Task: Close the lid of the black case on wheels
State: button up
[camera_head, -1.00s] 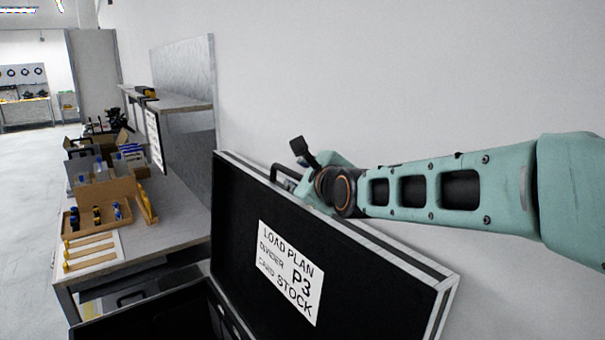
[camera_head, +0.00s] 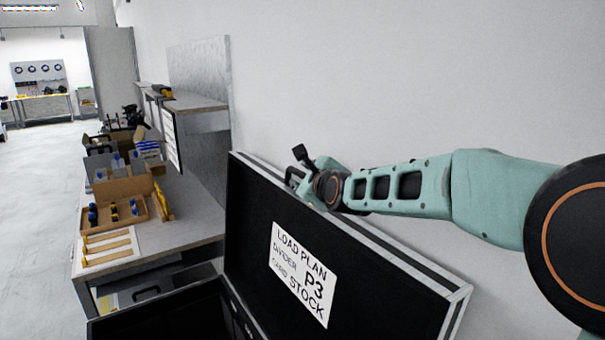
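The black case (camera_head: 170,318) stands low at the front, and only part of its dark interior shows. Its lid (camera_head: 250,215) is raised, with a metal edge and a white "LOAD PLAN" card (camera_head: 304,274) on its inner face. My arm reaches in from the right, above and behind the lid's top edge. The case's wheels are out of view.
A workbench (camera_head: 205,222) stands left of the case, with a cardboard tray (camera_head: 140,195) and several boxes. A shelf (camera_head: 195,104) rises above it. A white wall (camera_head: 400,80) is close behind the lid. Open floor (camera_head: 40,190) lies at far left.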

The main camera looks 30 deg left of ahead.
jog(key=shift+a, duration=0.1)
grip_shut()
dwell(0.3)
jog(key=shift+a, duration=0.1)
